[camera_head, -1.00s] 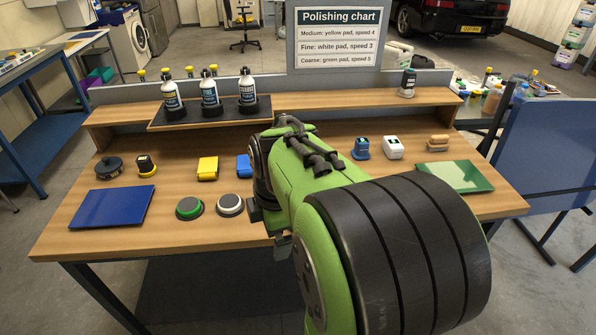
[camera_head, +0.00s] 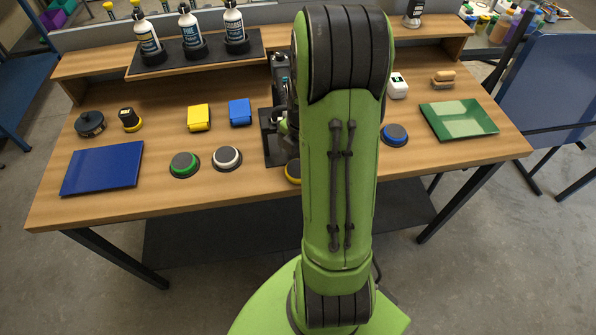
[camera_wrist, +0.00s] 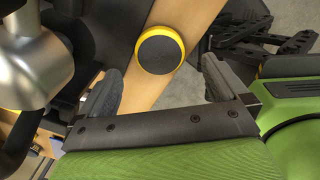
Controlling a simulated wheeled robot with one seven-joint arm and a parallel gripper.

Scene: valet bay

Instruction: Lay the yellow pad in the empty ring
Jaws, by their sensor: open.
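The yellow pad is a round disc with a dark grey face and yellow rim. In the wrist view the yellow pad (camera_wrist: 160,53) sits by the wooden bench edge, beyond and between the fingers of my gripper (camera_wrist: 163,78). The fingers are spread with nothing between them. In the head view only the left edge of the yellow pad (camera_head: 291,171) shows beside my arm, near the bench's front edge. My arm hides most of my gripper there. I cannot pick out an empty ring; part of the bench is hidden behind my arm.
Green-rimmed (camera_head: 184,164), white-rimmed (camera_head: 227,158) and blue-rimmed (camera_head: 395,134) discs lie on the bench. Yellow (camera_head: 199,117) and blue (camera_head: 240,112) blocks stand behind. Bottles (camera_head: 190,35) line the shelf.

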